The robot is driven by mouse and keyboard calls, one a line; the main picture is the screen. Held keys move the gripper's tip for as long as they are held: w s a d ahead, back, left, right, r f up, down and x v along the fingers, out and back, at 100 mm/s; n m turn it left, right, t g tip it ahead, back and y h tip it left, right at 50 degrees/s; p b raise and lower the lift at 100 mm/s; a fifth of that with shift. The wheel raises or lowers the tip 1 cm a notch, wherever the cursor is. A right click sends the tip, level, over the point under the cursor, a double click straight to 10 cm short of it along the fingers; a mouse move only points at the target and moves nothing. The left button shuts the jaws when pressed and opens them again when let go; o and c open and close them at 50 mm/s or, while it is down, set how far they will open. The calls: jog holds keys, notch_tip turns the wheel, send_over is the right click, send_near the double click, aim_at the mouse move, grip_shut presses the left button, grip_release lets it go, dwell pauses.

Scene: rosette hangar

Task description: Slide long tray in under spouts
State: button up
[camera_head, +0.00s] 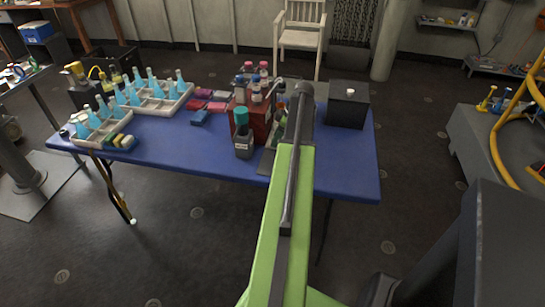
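Two pale trays with blue flasks stand on the left of the blue table (350,178). The longer-looking tray (172,108) is farther back, with flasks and empty cells. The other tray (112,131) is nearer the left front edge, with flasks and small yellow and green items. A dark machine with a yellow top and yellow hose (75,73) stands behind them at the left. Its spouts are too small to make out clearly. My green and black arm reaches over the table's right part, well right of both trays. My gripper is hidden behind the arm.
Red and blue packs (212,107) lie right of the trays. A grey bottle with a teal cap (243,138), a red rack (262,118) of bottles and a black box (348,105) stand near my arm. The table's front middle is bare.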

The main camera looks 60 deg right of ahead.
dwell(0.5)
notch_tip(320, 180, up, 7)
jog(key=p, duration=0.7)
jog(key=shift+r, duration=0.1)
jog(key=shift+a, duration=0.1)
